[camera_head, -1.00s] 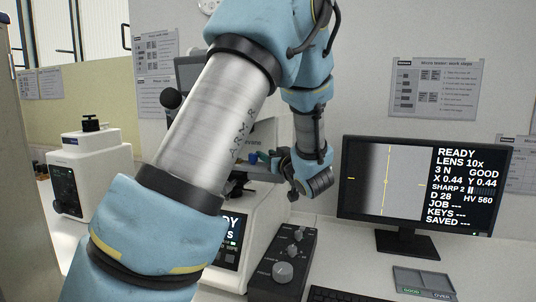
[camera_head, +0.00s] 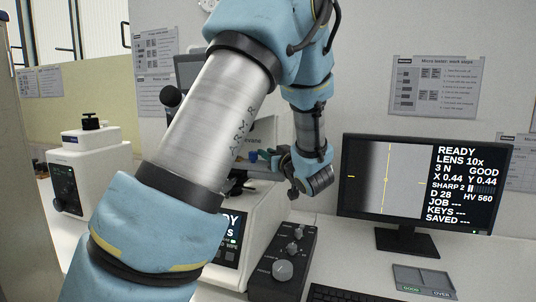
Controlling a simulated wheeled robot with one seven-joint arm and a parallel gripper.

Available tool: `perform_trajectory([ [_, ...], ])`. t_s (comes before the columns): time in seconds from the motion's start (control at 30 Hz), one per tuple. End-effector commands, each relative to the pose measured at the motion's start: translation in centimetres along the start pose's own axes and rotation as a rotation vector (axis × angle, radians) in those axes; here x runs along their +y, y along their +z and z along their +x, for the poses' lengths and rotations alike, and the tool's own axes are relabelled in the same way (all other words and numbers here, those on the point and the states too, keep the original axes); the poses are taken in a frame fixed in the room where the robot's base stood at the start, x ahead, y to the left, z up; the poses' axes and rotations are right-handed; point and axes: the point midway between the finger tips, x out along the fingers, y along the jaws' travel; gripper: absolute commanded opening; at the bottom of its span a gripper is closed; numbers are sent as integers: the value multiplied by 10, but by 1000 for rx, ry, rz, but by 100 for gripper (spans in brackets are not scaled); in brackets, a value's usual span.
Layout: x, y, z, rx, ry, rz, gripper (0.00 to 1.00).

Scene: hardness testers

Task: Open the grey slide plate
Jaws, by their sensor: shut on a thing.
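My gripper (camera_head: 287,166) is at the micro tester (camera_head: 262,215), left of the monitor, and points left toward the tester's middle. It is shut, and its fingertips are small and dark against the tester, so the exact grip is hard to see. A narrow grey edge (camera_head: 258,174), which looks like the grey slide plate, shows between my arm and the gripper. Most of the plate is hidden behind my arm.
A dark control panel with knobs (camera_head: 283,268) stands in front of the gripper. The monitor (camera_head: 425,190) is to the right, with a grey tray (camera_head: 423,280) and a keyboard (camera_head: 335,294) before it. Another white tester (camera_head: 95,170) stands at the left.

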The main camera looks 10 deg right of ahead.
Motion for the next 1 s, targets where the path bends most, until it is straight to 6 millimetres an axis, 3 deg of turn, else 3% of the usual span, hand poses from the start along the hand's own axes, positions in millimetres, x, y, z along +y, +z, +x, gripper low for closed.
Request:
perform_trajectory([
  [0.8,0,-1,0,1,1,-1,0],
  [1.0,8,-1,-8,1,4,-2,0],
])
